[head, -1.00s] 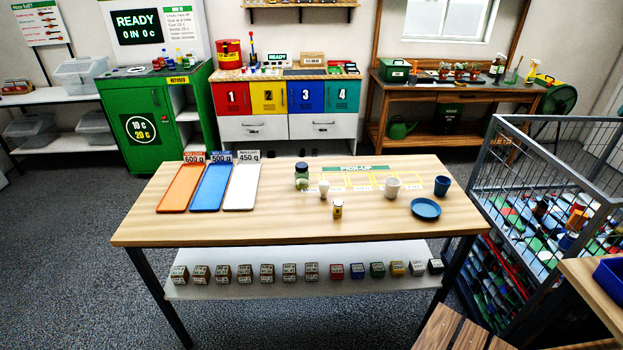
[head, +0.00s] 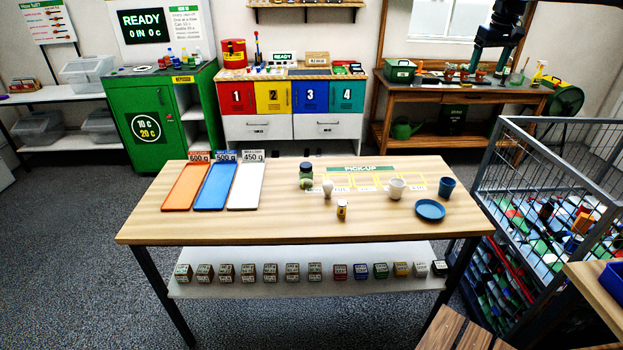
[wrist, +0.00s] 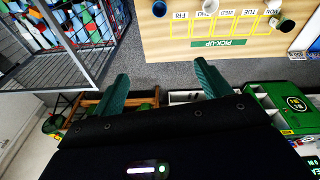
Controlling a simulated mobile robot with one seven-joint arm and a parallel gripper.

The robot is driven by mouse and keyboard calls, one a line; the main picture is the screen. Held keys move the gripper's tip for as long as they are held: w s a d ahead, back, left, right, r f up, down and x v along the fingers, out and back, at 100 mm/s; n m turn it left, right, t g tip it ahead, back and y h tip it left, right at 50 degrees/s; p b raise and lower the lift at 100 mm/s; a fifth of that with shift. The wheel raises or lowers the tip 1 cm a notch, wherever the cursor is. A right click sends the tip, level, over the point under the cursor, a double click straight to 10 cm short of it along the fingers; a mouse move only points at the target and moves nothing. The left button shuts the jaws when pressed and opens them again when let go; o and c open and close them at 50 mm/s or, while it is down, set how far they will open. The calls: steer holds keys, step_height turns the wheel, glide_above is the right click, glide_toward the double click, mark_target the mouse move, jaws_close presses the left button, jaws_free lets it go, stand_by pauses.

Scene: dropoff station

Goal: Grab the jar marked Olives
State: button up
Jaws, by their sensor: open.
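A green-tinted jar with a dark lid (head: 306,178) stands upright on the wooden table, left of the pick-up grid. In the wrist view a dark-lidded jar (wrist: 286,26) shows near the upper right corner; no label is legible on it. A small jar with a yellowish label (head: 342,210) stands nearer the table's front; its label is too small to read. My gripper (head: 490,62) is at the head view's upper right, far from both jars. In the wrist view its two green fingers (wrist: 160,72) are wide apart and empty.
A white bulb-shaped object (head: 327,188) is close right of the green jar. A white cup (head: 397,188), blue cup (head: 446,187) and blue plate (head: 430,209) stand farther right. Orange (head: 186,187), blue (head: 215,187) and white (head: 245,187) trays lie left. A wire cage (head: 545,180) stands right.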

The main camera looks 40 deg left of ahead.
steer(key=s+a+f+n, duration=0.1)
steer(key=a+f, duration=0.2)
steer(key=a, duration=0.4)
steer(key=s+a+f+n, duration=0.1)
steer(key=a+f, duration=0.2)
steer(key=a, duration=0.5)
steer(key=n+g+h, duration=0.1)
steer(key=n+g, duration=0.1)
steer(key=n, duration=0.4)
glide_above(306, 165)
steer(key=f, duration=2.6)
steer(key=shift+w+d+f, duration=0.1)
steer(key=shift+w+f, duration=0.05)
steer(key=shift+w, duration=0.15)
steer(key=shift+s+f, duration=0.3)
steer(key=shift+f, duration=5.3)
steer(key=c, duration=1.2)
steer(key=shift+o, duration=0.2)
steer(key=shift+r, duration=0.1)
